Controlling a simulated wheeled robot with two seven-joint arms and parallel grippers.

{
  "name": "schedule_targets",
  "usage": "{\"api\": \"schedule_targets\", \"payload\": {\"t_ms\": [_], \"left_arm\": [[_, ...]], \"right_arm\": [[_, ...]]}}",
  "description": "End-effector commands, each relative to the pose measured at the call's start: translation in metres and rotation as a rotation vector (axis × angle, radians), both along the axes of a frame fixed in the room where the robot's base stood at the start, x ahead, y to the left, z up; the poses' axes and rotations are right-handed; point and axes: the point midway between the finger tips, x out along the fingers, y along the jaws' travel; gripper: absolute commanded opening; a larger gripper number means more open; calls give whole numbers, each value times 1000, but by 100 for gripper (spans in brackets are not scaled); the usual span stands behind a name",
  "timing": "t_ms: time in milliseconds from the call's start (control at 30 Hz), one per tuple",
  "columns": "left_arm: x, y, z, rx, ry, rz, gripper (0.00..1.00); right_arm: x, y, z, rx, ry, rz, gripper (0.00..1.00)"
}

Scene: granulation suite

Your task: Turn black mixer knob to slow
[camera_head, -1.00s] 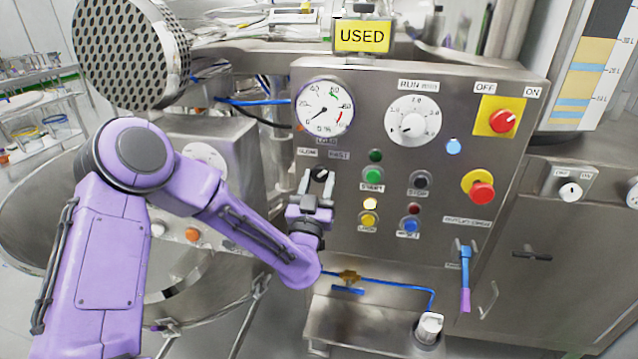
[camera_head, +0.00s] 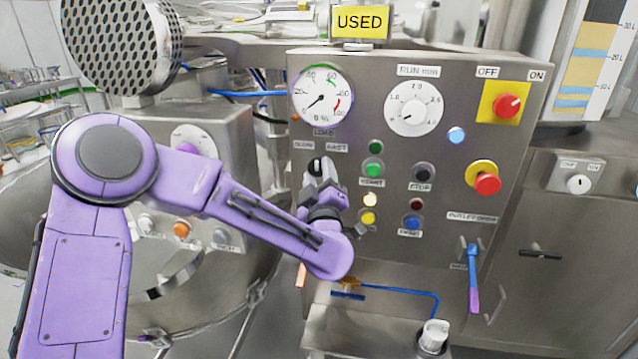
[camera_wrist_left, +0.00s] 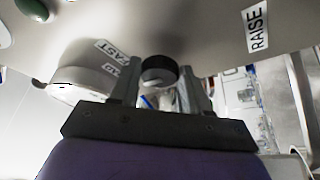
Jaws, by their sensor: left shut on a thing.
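The black mixer knob (camera_head: 317,166) sits on the steel control panel, under the SLOW label (camera_head: 303,145) and the FAST label (camera_head: 337,147). My left gripper (camera_head: 322,172) comes to it from below and is shut on it, its fingers on either side and leaning up and to the left. In the left wrist view the round black knob (camera_wrist_left: 159,70) shows between the two fingers, with the FAST label (camera_wrist_left: 112,52) close by. The fingers partly hide the knob, and I cannot read its pointer for sure. My right gripper is not in view.
The load gauge (camera_head: 321,96) is above.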

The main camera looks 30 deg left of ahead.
Motion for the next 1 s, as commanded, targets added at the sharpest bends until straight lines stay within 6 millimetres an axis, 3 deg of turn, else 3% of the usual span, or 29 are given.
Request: {"api": "schedule_targets", "payload": {"t_ms": [600, 1000], "left_arm": [[1, -3, 4, -539, -154, -1, 16], [1, -3, 7, -747, -214, 1, 16]], "right_arm": [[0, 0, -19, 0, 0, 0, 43], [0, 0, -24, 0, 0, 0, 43]]}}
